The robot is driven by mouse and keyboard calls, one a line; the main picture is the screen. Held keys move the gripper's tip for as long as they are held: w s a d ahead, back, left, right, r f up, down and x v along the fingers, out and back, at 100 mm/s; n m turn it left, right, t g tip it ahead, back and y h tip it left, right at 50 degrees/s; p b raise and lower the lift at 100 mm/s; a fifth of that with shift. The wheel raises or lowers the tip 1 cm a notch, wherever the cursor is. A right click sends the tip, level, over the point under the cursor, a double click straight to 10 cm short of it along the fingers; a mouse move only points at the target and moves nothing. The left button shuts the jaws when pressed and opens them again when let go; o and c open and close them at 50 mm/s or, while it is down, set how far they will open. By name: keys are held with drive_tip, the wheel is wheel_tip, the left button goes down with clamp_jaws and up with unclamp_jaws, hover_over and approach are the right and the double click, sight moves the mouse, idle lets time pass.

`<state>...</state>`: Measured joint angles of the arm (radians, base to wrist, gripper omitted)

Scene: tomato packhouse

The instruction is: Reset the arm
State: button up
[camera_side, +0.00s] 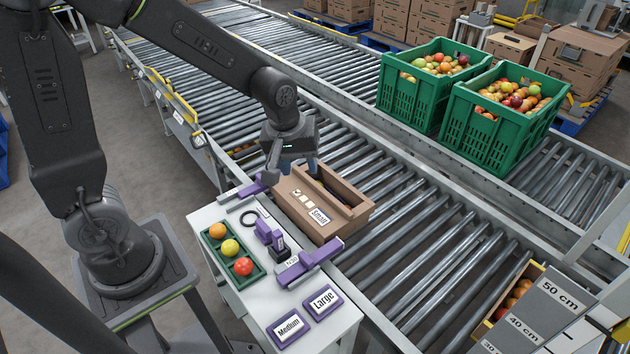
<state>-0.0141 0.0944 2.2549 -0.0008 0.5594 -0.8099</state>
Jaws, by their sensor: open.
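My gripper (296,166) is at the end of my arm, pointing down over the far end of a brown box labelled "Small" (322,217). The jaws are open. The fingertips are small and partly hidden, so I cannot tell whether they touch the box. The box sits at the edge of the roller conveyor beside the white table, and its inside is mostly dark. My arm reaches in from the upper left.
The white table (213,290) holds a green tray (215,262) with three tomatoes, purple fixtures (308,262), and "Medium" (290,328) and "Large" (323,302) plates. Two green crates (505,133) of tomatoes stand on the far conveyor. A box with tomatoes (490,326) is at lower right. Rollers (420,255) between are clear.

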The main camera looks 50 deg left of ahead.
drive_tip(key=s+r+m+t, duration=0.3)
drive_tip(key=s+r+m, duration=0.6)
drive_tip(key=s+r, duration=0.3)
drive_tip(key=shift+s+d+r, duration=0.25)
drive_tip(key=shift+s+r, duration=0.15)
drive_tip(key=shift+s, duration=0.75)
drive_tip(key=shift+c, duration=0.2)
